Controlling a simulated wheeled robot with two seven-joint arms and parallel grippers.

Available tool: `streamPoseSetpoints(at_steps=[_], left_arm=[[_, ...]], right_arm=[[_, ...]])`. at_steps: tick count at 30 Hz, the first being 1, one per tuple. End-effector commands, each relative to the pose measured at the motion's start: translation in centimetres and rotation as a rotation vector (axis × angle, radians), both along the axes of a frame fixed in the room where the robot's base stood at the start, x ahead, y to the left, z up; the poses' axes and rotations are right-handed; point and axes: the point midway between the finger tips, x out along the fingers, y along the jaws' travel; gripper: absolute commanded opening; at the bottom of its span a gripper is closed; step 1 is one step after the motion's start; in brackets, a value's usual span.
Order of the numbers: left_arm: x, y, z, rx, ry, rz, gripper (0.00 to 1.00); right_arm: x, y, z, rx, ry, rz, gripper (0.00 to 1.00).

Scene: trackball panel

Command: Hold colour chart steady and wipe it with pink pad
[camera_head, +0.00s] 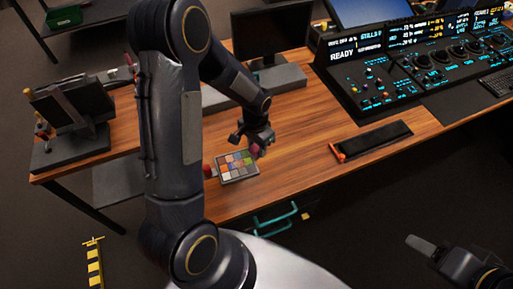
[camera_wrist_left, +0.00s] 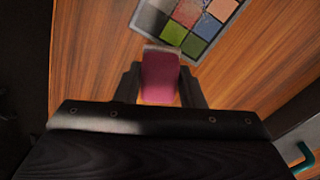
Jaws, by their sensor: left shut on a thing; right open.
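The colour chart (camera_head: 236,166), a grid of coloured squares in a grey frame, lies flat on the wooden desk near its front edge. Part of it also shows at the top of the left wrist view (camera_wrist_left: 205,14). My left gripper (camera_head: 257,147) is at the chart's right end, shut on the pink pad (camera_wrist_left: 160,78). The pad's far end meets the chart's edge in the left wrist view; whether they touch is unclear. My right gripper (camera_head: 430,250) is open and empty, off the desk at lower right, away from the chart.
A small red object (camera_head: 207,171) sits at the chart's left. A control console (camera_head: 420,60) and a dark tray with an orange end (camera_head: 372,141) stand to the right. A monitor (camera_head: 272,35) is behind. A teal handle (camera_head: 275,218) juts below the desk edge.

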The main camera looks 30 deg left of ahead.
Motion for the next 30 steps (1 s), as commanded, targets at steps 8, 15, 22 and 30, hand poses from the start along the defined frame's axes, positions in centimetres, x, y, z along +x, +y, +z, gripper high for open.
streamPoseSetpoints(at_steps=[8,15,22,30], left_arm=[[0.4,-0.2,3.0,-0.001,-0.003,0.0,0.1],[0.5,-0.2,4.9,-0.001,-0.003,0.001,0.1],[0.6,-0.3,5.1,-0.001,-0.002,0.001,0.1],[0.6,-0.3,5.1,-0.001,-0.002,0.001,0.1]], right_arm=[[0.0,0.0,2.1,0.0,0.001,0.0,0.57],[0.0,0.0,3.4,0.0,0.001,0.0,0.57],[0.0,0.0,3.5,0.0,0.001,0.0,0.57],[0.0,0.0,3.5,0.0,0.001,0.0,0.57]])
